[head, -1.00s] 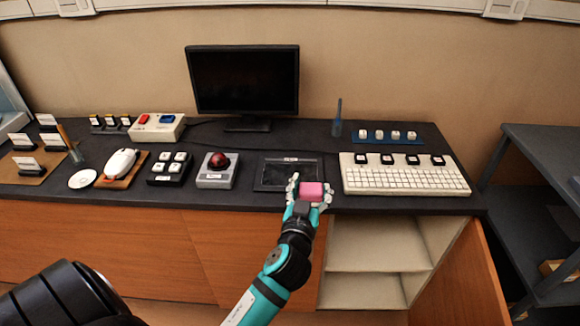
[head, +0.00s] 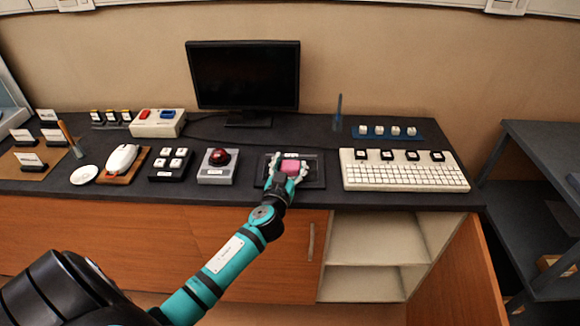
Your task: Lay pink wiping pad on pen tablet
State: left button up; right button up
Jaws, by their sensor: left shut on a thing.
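The pink wiping pad (head: 291,167) is a small pink block. My left gripper (head: 288,168) is shut on it, with a finger on each side. The pen tablet (head: 314,181) is a flat dark slab with a dark grey frame, lying on the counter between the red trackball and the white keyboard. The gripper and pad are over the tablet in the picture and cover its middle part. I cannot tell whether the pad touches the tablet. My right gripper is out of view.
A white keyboard (head: 402,174) lies right of the tablet, and a grey trackball box (head: 215,174) lies left of it. A black monitor (head: 243,77) stands behind. The dark counter (head: 330,200) ends just in front of the tablet, above an open shelf (head: 370,240).

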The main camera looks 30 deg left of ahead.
pick_arm(q)
jog(key=o, duration=0.5)
jog(key=shift+f, duration=0.15)
jog(key=o, duration=0.6)
jog(key=shift+s+d+r, duration=0.1)
jog(key=shift+r, duration=0.15)
jog(key=shift+b+v, duration=0.65)
jog(key=shift+v, duration=5.25)
